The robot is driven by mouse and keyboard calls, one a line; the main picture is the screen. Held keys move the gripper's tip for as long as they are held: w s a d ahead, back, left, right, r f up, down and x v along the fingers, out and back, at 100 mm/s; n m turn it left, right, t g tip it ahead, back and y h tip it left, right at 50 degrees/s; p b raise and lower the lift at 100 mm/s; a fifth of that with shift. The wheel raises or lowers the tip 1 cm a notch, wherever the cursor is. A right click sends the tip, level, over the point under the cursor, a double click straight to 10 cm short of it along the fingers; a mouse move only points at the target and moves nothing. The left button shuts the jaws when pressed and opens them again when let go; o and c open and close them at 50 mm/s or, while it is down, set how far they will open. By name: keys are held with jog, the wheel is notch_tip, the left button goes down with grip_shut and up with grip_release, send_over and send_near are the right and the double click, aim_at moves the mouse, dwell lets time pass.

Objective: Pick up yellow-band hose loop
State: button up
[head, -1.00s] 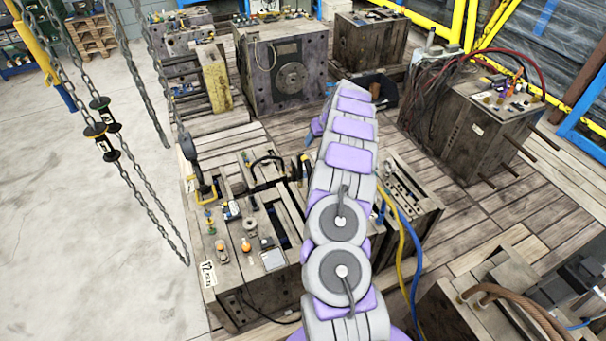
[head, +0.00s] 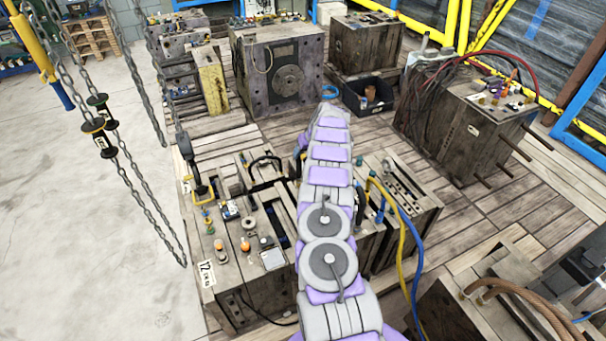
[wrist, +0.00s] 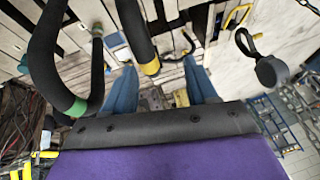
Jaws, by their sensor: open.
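In the wrist view, my gripper (wrist: 160,66) is open, its two blue fingers apart. A black hose with a yellow band (wrist: 150,67) at its end comes down from the top edge and shows between the fingertips. I cannot tell whether they touch it. A thicker black hose with a green band (wrist: 78,108) curves at the left, outside the fingers. In the head view, a black hose arch (head: 265,161) stands on the wooden-looking mould block (head: 235,290), left of my arm. My arm hides most of the gripper there, and no yellow band is clear on the arch.
A black hook-shaped part with a yellow ring (head: 203,192) stands at the block's left; the black part also shows in the wrist view (wrist: 270,70). Yellow and blue hoses (head: 400,240) hang right of my arm. Chains (head: 120,140) hang at the left. A black bin (head: 370,108) stands behind.

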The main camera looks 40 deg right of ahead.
aim_at(304, 157)
jog(key=f, duration=0.1)
jog(key=d+f+b, duration=0.1)
jog(key=f, duration=0.1)
jog(key=w+d+f, duration=0.1)
jog(key=shift+w+d+f, duration=0.1)
jog(key=shift+d+f, duration=0.05)
jog(key=shift+w+f+b, duration=0.2)
jog(key=shift+f+b, duration=0.05)
jog(key=shift+b, duration=0.1)
jog(key=shift+w+a, duration=0.1)
jog(key=shift+a, duration=0.25)
jog(key=shift+a+r, duration=0.1)
jog(key=shift+a, duration=0.3)
jog(key=shift+d, duration=0.55)
jog(key=c, duration=0.4)
jog(key=shift+a, duration=0.3)
jog(key=c, duration=0.5)
jog(key=shift+d, duration=0.1)
grip_shut()
